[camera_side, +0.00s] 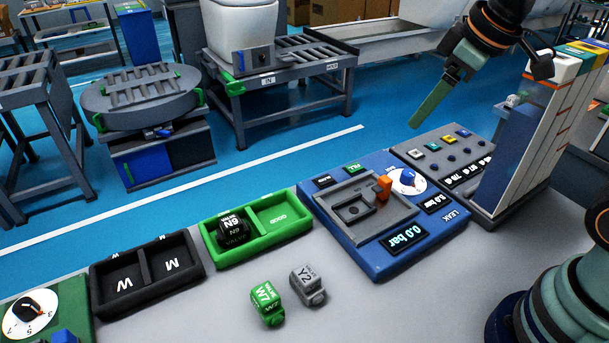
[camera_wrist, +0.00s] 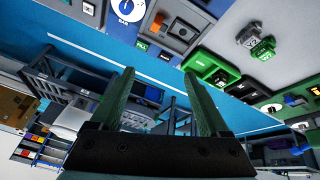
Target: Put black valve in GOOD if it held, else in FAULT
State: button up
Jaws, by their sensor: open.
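The black valve (camera_side: 233,227), marked N6, sits in the left compartment of the green tray (camera_side: 304,218). That compartment's label is hidden by the valve. The tray's right compartment is empty and marked GOOD. My gripper (camera_side: 418,122) is raised above and behind the leak tester, well away from the valve. In the wrist view its two green fingers (camera_wrist: 159,74) stand apart with nothing between them. The blue leak tester (camera_side: 377,268) reads 0.0 bar; its nest looks empty and an orange lever (camera_side: 384,186) stands by it.
A green valve W7 (camera_side: 267,305) and a grey valve Y2 (camera_side: 308,285) stand on the bench in front of the trays. A black two-part tray (camera_side: 193,269) is at left. A grey button panel (camera_side: 425,163) and tall binders (camera_side: 535,130) are at right.

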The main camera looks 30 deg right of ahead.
jog(key=s+f+m, duration=0.1)
jog(key=s+d+m, duration=0.1)
jog(key=m, duration=0.1)
jog(key=s+d+f+m, duration=0.1)
jog(key=shift+s+d+f+m+t, duration=0.2)
jog(key=shift+s+f+m+t, duration=0.1)
jog(key=shift+f, duration=0.05)
dwell(1.0)
